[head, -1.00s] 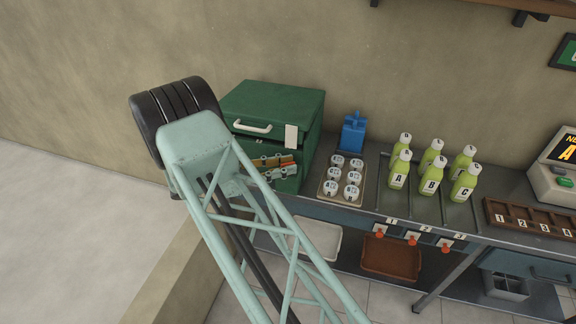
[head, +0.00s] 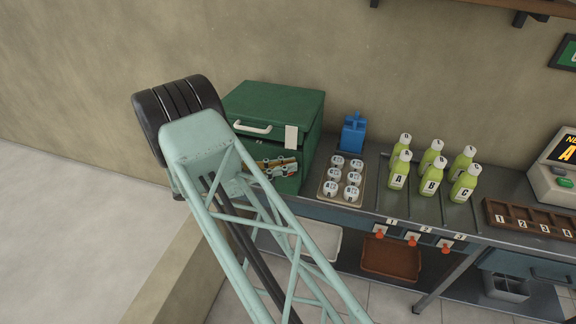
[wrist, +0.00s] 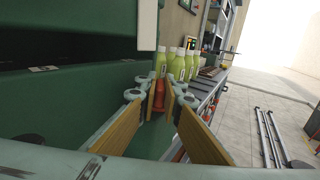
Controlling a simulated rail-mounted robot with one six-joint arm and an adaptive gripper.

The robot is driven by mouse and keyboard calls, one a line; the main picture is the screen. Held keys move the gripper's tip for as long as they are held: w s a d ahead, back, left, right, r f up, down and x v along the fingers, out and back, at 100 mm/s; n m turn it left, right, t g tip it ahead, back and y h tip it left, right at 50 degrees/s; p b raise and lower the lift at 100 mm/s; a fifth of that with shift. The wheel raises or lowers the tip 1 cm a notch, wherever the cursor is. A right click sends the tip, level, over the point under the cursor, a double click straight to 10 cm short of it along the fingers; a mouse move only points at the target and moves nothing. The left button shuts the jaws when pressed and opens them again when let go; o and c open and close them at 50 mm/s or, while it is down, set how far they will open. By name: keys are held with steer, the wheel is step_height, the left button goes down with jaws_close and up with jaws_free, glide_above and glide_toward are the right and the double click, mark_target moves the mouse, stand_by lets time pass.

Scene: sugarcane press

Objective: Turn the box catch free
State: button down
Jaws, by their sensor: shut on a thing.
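The green box (head: 275,105) stands at the left end of the bench, with a white handle and a white tag (head: 291,137) on its front. My gripper (head: 284,165) is at the lower front of the box, partly hidden by my arm in the head view. In the wrist view, my gripper (wrist: 159,92) has its tan-padded fingers closed around a small red-orange piece, which I take to be the catch (wrist: 157,98). Much of the catch is hidden between the fingers. The green box wall (wrist: 45,110) fills the left of that view, with a dark opening above.
A tray of white-topped cups (head: 327,198), a blue device (head: 353,134) and green bottles (head: 430,178) stand right of the box on the bench. Red knobs (head: 379,236) line the bench's front edge. Open floor lies in front.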

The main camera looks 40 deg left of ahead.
steer(key=shift+n+t+y+p, duration=0.4)
steer(key=shift+n+t+y, duration=0.15)
steer(key=shift+y, duration=0.25)
steer(key=shift+n+t+y+p, duration=0.4)
steer(key=shift+n+t+y, duration=0.25)
steer(key=shift+n+y, duration=0.35)
steer(key=n+t+y, duration=0.1)
steer(key=n+y, duration=0.1)
steer(key=y, duration=0.2)
steer(key=shift+d+n+y+p, duration=0.1)
steer(key=shift+n+y+p, duration=0.2)
steer(key=shift+n, duration=0.05)
steer(key=shift+f+n+y, duration=0.1)
steer(key=shift+n+y, duration=1.7)
steer(key=shift+y, duration=1.1)
steer(key=shift+n+y+b, duration=0.45)
steer(key=shift+n+y, duration=0.35)
steer(key=shift+y, duration=0.4)
steer(key=shift+n+y, duration=0.4)
steer(key=shift+y, duration=0.2)
steer(key=c, duration=2.8)
jaws_free()
